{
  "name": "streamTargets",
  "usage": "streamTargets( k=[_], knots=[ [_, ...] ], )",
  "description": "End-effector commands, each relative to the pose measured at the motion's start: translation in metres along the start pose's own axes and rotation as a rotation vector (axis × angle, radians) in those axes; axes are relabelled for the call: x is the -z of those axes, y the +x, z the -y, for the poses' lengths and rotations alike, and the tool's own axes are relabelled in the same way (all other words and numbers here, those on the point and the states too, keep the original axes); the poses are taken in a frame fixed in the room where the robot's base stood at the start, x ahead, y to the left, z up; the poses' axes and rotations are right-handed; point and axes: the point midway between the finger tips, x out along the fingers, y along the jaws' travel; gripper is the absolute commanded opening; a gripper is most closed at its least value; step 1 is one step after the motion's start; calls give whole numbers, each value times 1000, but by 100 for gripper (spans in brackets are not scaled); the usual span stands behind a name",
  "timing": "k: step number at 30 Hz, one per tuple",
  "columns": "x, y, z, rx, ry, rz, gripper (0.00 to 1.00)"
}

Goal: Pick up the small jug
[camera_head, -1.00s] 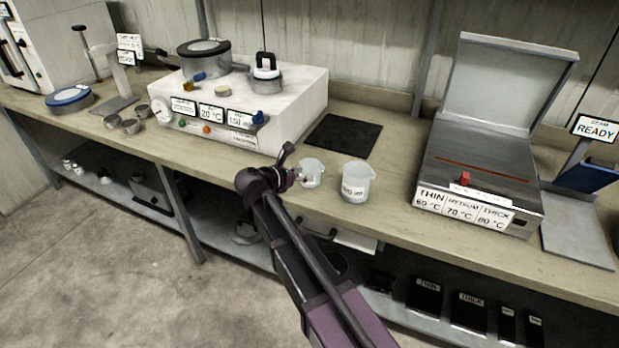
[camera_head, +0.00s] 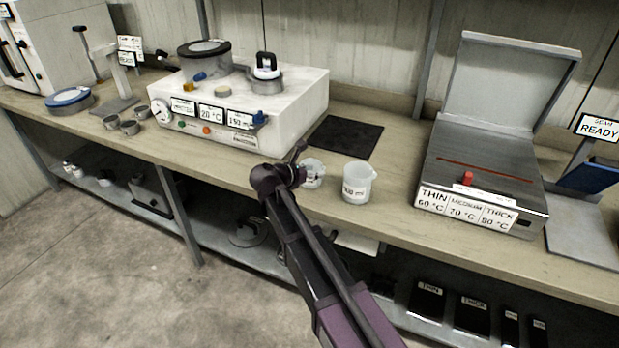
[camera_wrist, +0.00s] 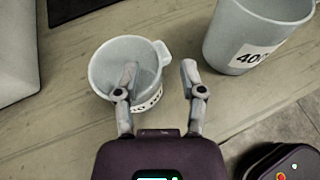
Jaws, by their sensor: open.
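The small jug (camera_head: 313,174) is a pale translucent cup on the bench near its front edge, partly behind my gripper. In the wrist view the small jug (camera_wrist: 112,64) is upright, with a dark-lettered label low on its side and a handle or spout at its upper right. My gripper (camera_wrist: 158,72) is open. Its left finger overlaps the jug's mouth in the picture, and its right finger is beyond the jug's right side. Whether the left finger is inside the jug or above it I cannot tell. In the head view my gripper (camera_head: 297,158) is mostly hidden behind my wrist.
A larger labelled jug (camera_head: 357,184) stands close to the right of the small one; it also shows in the wrist view (camera_wrist: 258,35). A dark mat (camera_head: 345,137) lies behind. A white apparatus (camera_head: 240,110) stands left, and a hinged-lid heating unit (camera_head: 478,180) stands right.

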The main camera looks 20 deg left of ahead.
Motion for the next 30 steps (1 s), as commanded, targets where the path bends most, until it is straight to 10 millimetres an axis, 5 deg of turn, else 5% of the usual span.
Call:
streamTargets(
  k=[20,25,30],
  knots=[
    [-1,9,1,0,0,0,52],
    [-1,9,1,1,0,0,5],
    [-1,9,1,1,0,0,0]
  ],
)
